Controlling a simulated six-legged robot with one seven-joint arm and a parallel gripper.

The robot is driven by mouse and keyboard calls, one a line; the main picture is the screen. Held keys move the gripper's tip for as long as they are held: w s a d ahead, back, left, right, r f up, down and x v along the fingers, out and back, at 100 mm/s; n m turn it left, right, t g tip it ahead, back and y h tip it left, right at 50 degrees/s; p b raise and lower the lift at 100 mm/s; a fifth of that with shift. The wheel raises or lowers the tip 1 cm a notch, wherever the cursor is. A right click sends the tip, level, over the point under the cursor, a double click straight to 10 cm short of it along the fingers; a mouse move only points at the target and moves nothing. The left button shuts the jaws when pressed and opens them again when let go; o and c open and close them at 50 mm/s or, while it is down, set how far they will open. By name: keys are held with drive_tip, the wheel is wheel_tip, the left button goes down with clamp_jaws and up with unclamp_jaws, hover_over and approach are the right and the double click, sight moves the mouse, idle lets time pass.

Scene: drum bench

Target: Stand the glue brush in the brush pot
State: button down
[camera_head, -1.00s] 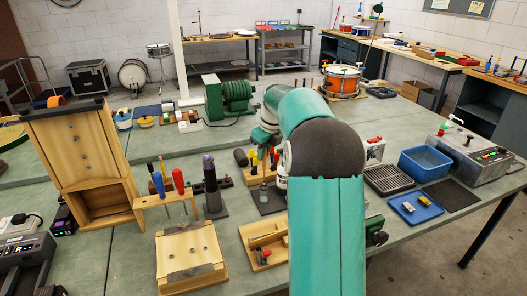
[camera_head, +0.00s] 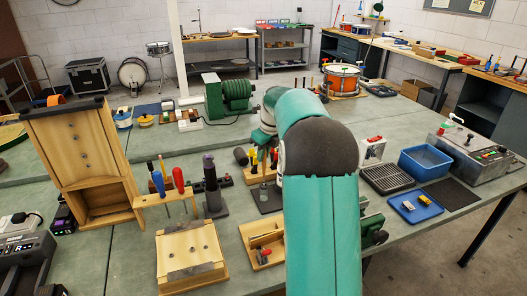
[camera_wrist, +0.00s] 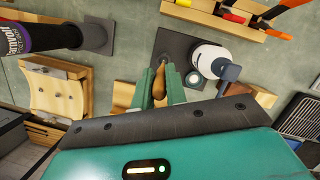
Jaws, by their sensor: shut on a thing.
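In the wrist view my gripper (camera_wrist: 159,88) is shut on a slim brown wooden handle (camera_wrist: 158,84), which I take to be the glue brush. A thin dark shaft runs from its far end toward a dark square mat (camera_wrist: 165,42). The brush's bristles cannot be made out. Just right of the fingers is a white rounded vessel (camera_wrist: 208,57) with a blue-grey part, and a small white-rimmed round piece beside it. I cannot tell which of these is the brush pot. In the head view my arm hides my gripper and the brush.
A black cylinder with a purple label (camera_wrist: 25,38) stands at left; it also shows in the head view (camera_head: 210,170). A tool rack with orange handles (camera_wrist: 285,8) lies at upper right. A wooden block fixture (camera_head: 190,250) and a blue tray (camera_head: 415,207) flank my arm.

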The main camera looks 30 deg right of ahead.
sight(264, 166)
drive_tip(key=shift+f, duration=2.8)
drive_tip(key=c, duration=1.3)
unclamp_jaws()
drive_tip(key=shift+c, duration=0.2)
drive_tip(key=v, duration=1.3)
drive_tip(key=shift+r, duration=0.4)
drive_tip(key=shift+s, duration=0.15)
